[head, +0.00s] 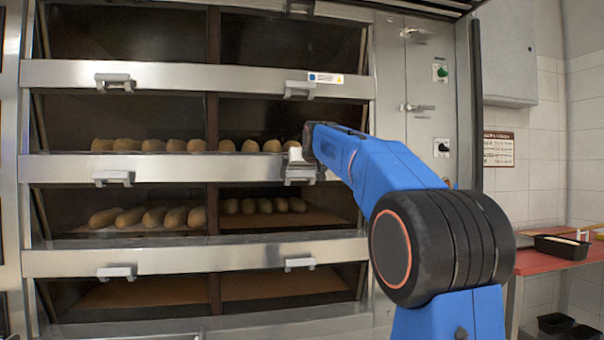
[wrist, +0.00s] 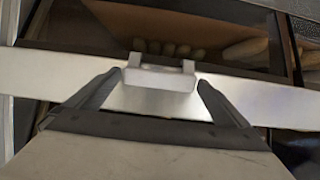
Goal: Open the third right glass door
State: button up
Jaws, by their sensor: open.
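The third right glass door (head: 285,210) is a dark pane with several loaves behind it, below a metal rail. A pale bracket handle (head: 300,172) sits on that rail; my gripper partly covers it in the head view. In the wrist view the handle (wrist: 160,76) stands out from the rail, between my two dark fingers. My gripper (wrist: 159,82) is open, with one finger on each side of the handle and a visible gap to each. In the head view my gripper (head: 306,156) reaches the handle from the right; its fingertips are hard to make out there.
Similar handles stand on the rail above (head: 300,88) and the rail below (head: 299,264). The left doors have their own handles (head: 113,178). A control panel (head: 418,120) with knobs is right of the doors. A red table (head: 560,262) holding a black tray stands at far right.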

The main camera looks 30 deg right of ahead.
jog(key=c, duration=1.4)
jog(key=shift+o, duration=0.2)
jog(key=shift+s+f, duration=0.1)
jog(key=shift+s+a+f+t+h, duration=0.1)
jog(key=shift+s+f+t+h, duration=0.1)
jog(key=shift+f+t, duration=0.4)
jog(key=shift+s+f+t+h, duration=0.1)
jog(key=shift+f+t+h, duration=0.15)
jog(key=shift+t, duration=0.55)
notch_tip(320, 180, down, 6)
jog(key=shift+w, duration=0.25)
jog(key=shift+f, duration=0.1)
